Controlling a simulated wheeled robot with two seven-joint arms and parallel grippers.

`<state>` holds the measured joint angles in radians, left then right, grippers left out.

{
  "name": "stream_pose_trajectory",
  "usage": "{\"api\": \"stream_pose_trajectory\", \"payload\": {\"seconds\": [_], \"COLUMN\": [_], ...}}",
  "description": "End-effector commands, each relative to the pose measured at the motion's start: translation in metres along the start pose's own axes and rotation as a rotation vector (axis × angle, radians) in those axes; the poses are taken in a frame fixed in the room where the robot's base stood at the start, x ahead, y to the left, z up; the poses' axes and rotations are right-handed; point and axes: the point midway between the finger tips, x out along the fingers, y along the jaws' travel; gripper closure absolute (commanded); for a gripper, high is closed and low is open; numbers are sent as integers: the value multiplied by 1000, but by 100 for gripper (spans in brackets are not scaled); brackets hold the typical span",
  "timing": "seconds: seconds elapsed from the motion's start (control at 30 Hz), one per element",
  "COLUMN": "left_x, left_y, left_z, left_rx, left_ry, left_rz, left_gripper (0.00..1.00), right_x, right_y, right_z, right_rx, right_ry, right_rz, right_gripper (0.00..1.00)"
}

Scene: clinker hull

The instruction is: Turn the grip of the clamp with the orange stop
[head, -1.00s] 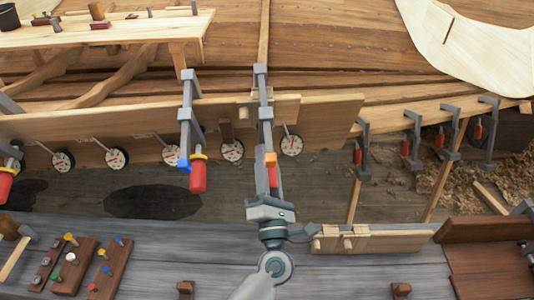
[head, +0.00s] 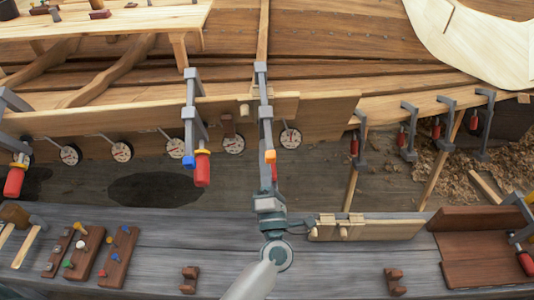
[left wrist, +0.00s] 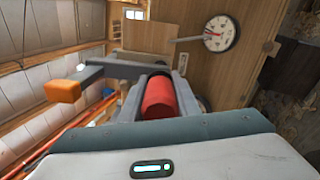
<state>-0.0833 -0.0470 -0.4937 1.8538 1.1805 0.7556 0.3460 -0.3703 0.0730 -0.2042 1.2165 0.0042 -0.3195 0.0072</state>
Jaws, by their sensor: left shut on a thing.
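The clamp with the orange stop (head: 264,100) hangs upright on the plank edge near the middle of the head view. Its orange stop (head: 270,156) is at the lower end of the bar, and it also shows in the left wrist view (left wrist: 62,91). Its red grip (head: 275,173) points down. My left gripper (head: 270,190) reaches it from below and is shut on the red grip, seen between the fingers in the left wrist view (left wrist: 160,97). The fingers hide part of the grip. My right gripper is not in view.
A clamp with a blue stop (head: 188,162) and red grip hangs just left. Several round dials (head: 290,139) line the plank. More clamps (head: 408,130) hang at right.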

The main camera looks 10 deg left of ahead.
Motion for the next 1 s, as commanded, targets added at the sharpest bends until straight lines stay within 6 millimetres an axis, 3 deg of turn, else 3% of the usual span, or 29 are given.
{"api": "stream_pose_trajectory", "payload": {"seconds": [0.17,0.2,0.27,0.3,0.73,1.0], "left_x": [-2,-2,-2,-2,-6,-37], "left_y": [-3,-3,-3,-2,-2,-3], "left_z": [0,0,0,0,0,-1], "left_rx": [0,0,0,0,-1,-1], "left_ry": [-2,-2,-1,-1,0,0], "left_rz": [-6,-6,-5,-5,-2,-4], "left_gripper": [93,69,54,52,52,52], "right_x": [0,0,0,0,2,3], "right_y": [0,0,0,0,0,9], "right_z": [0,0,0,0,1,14], "right_rx": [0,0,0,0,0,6], "right_ry": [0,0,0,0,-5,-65], "right_rz": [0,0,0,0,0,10], "right_gripper": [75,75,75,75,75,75]}}
